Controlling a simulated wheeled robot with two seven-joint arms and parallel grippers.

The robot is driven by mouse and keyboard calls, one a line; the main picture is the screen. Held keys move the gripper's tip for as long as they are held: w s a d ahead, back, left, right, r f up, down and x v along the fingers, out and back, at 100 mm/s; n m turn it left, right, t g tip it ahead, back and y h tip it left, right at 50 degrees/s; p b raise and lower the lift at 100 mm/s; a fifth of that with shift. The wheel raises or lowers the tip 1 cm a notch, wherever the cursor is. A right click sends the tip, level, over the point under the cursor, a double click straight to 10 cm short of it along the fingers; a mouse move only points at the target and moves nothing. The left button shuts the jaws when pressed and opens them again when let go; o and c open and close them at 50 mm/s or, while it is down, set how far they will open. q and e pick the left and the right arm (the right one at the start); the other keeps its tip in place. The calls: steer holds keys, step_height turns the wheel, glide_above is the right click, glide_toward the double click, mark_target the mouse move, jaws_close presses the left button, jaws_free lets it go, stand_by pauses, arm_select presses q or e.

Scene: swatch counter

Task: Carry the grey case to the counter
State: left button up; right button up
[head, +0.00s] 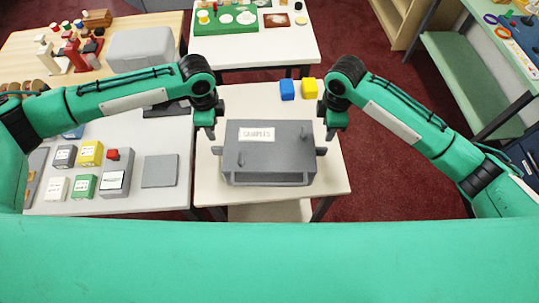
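The grey case (270,160) sits flat on a small white table (333,185) in the middle of the head view. Its lid carries a white label reading "SAMPLES", and short grips stick out at its left and right sides. My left gripper (205,131) points down just beyond the case's left grip, apart from it. My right gripper (334,131) points down just beyond the right grip, also apart. Both look open and empty. The white counter (130,202) on the left holds small boxes and a flat grey square (160,171).
A wooden table (40,57) is at back left, a white table (290,52) with a green board at the back. A shelf unit (460,75) stands right. Red carpet is open between.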

mark_target(219, 147)
arm_select(q)
step_height(219, 147, down, 14)
steer(key=shift+r, duration=0.1)
arm_select(e)
step_height(219, 147, down, 14)
steer(key=shift+r, duration=0.1)
arm_select(q)
steer(key=shift+c, duration=0.4)
arm_select(e)
steer(key=shift+c, duration=0.4)
arm_select(q)
jaws_close()
arm_select(e)
jaws_close()
steer(key=shift+r, duration=0.1)
